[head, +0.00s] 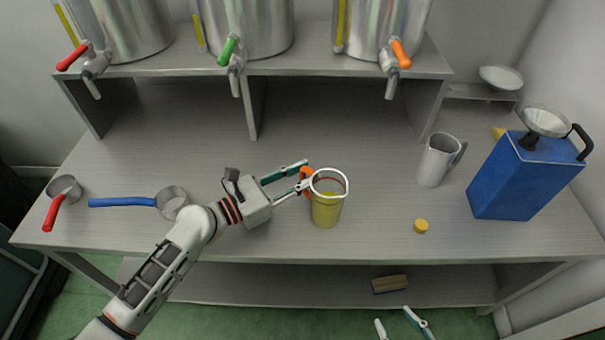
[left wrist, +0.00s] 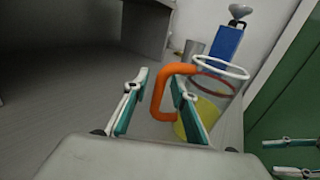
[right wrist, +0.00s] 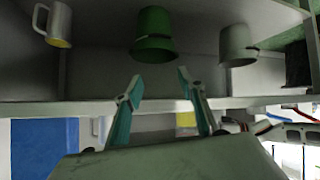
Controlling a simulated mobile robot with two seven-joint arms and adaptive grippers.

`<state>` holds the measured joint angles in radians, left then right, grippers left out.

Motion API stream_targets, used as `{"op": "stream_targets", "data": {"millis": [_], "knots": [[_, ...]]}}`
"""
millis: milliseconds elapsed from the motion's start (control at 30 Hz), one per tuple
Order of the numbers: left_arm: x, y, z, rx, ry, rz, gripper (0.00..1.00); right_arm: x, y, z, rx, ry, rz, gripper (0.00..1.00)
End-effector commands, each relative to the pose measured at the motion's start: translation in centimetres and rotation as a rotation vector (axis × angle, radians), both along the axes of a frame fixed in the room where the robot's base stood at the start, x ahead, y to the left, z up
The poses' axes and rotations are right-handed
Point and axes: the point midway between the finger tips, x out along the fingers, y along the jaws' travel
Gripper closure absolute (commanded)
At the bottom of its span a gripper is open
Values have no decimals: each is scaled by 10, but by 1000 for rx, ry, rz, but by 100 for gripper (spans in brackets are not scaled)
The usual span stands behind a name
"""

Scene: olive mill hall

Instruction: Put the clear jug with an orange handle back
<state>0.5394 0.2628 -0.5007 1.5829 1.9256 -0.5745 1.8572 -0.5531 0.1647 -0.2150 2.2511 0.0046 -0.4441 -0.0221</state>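The clear jug (head: 327,208) with yellow-green oil, a white rim and an orange handle stands upright near the bench's front middle. Its handle (left wrist: 159,100) faces left toward my left gripper. My left gripper (head: 305,174) is at the handle. In the left wrist view its fingers (left wrist: 159,80) are apart, with the handle between or just beyond them and a visible gap on the left; contact on the right finger cannot be told. My right gripper (head: 402,322) is low in front of the bench; in the right wrist view it is open and empty (right wrist: 158,76).
Blue (head: 125,202) and red-handled (head: 50,214) pans lie left. A grey jug (head: 436,160), yellow cap (head: 421,226) and blue can (head: 525,182) with funnel stand right. Tapped steel tanks (head: 245,25) stand on the raised shelf. A brown block (head: 390,284) lies on the lower shelf.

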Motion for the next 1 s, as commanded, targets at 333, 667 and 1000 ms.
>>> {"op": "stream_targets", "data": {"millis": [333,667,1000], "knots": [[-22,33,1,3,1,1,74,-3,-1,-5,-5,10,0,60],[-57,84,0,2,4,1,74,-4,-1,-6,-3,12,0,60],[-67,100,3,1,-1,-1,74,0,0,1,1,-1,0,60]]}}
